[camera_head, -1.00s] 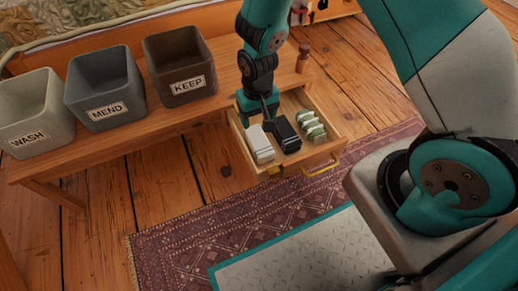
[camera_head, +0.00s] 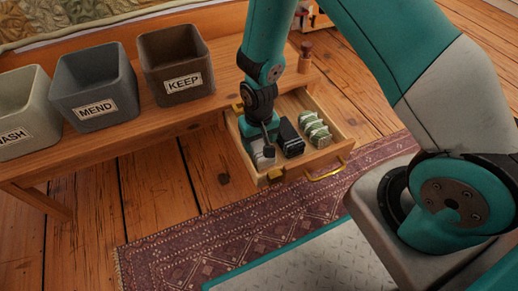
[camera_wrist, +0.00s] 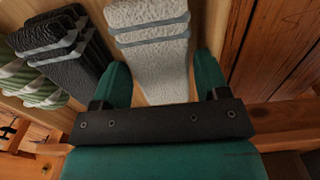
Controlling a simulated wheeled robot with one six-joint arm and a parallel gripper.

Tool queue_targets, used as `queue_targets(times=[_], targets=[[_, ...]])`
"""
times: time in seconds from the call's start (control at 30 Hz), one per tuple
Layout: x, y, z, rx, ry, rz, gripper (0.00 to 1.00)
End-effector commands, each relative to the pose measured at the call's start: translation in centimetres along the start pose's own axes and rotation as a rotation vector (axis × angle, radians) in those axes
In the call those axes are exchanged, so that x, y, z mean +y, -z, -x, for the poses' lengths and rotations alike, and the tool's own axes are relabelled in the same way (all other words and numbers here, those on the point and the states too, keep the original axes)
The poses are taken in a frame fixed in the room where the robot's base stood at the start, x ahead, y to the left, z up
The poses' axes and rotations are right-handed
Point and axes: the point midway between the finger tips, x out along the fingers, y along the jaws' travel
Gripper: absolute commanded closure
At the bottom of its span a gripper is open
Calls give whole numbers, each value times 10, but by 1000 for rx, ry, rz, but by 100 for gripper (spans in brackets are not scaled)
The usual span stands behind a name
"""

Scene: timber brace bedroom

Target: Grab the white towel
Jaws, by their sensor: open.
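The white towel (camera_wrist: 155,65) lies folded in the open drawer, with grey bands across it. In the wrist view it sits between the two teal fingers of my gripper (camera_wrist: 163,88), which are spread on either side of it. I cannot tell whether the fingers touch it. In the head view only part of the white towel (camera_head: 264,159) shows below my gripper (camera_head: 261,146), which hides the rest. The gripper is down at the left part of the drawer (camera_head: 322,158).
Black towels (camera_head: 290,139) lie close beside the white one, with green-striped towels (camera_head: 316,131) farther right. Bins marked MEND (camera_head: 95,88) and KEEP (camera_head: 178,68) and a WASH bin (camera_head: 22,115) stand on the bench. A small brown bottle (camera_head: 305,58) stands behind the drawer.

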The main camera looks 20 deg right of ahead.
Motion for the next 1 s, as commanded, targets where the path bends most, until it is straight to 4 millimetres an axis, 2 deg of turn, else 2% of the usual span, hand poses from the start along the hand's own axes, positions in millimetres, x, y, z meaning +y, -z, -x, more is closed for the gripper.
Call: queue_targets(times=[0.07,0.2,0.47,0.67,0.87,1.0], targets=[[0,0,1,0,0,0,34],[0,0,1,0,0,0,65],[0,0,2,0,0,0,66],[0,0,16,1,0,0,66],[0,1,57,3,1,0,66],[0,1,98,4,1,0,66]])
